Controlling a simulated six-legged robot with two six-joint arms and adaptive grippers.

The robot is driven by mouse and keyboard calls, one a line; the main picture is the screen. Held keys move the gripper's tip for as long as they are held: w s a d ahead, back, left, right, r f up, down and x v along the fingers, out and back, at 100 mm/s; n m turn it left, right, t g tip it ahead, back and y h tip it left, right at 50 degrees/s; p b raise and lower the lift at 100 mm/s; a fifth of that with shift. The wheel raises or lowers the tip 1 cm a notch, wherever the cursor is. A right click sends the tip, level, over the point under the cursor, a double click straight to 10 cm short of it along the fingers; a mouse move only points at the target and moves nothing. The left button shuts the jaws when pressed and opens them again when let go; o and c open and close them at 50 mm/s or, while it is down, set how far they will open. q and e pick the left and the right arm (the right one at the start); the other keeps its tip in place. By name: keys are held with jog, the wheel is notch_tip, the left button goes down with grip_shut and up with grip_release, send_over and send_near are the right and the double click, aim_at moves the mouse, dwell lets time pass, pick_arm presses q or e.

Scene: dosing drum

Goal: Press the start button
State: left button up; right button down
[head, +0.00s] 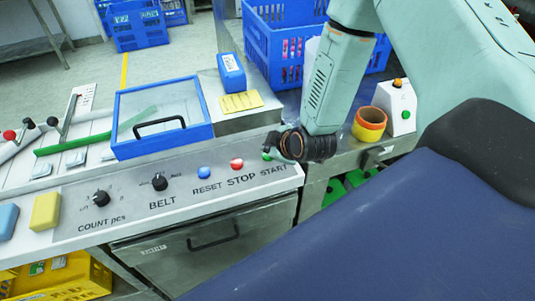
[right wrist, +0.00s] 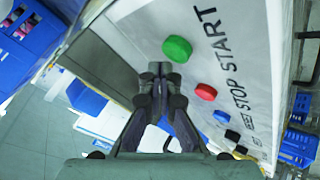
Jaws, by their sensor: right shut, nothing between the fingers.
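The green START button (head: 266,155) is at the right end of the control panel (head: 130,215). In the head view it is partly hidden by my right gripper (head: 272,150), whose tips are right at it. In the right wrist view the green button (right wrist: 177,49) shows whole, just beyond and slightly right of the tips of my right gripper (right wrist: 160,70). The fingers are shut and empty. I see no clear contact between tips and button. The red STOP button (head: 237,164) and blue RESET button (head: 204,173) are to the left. My left gripper is out of view.
Two black knobs (head: 160,182) sit farther left on the panel. Behind it are a blue-framed lid (head: 118,100), a blue box (head: 231,72) and a yellow pad (head: 240,102). An orange-yellow roll (head: 369,124) and a large blue crate (head: 262,50) stand near my right arm.

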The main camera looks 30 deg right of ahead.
jog(key=shift+f, duration=0.4)
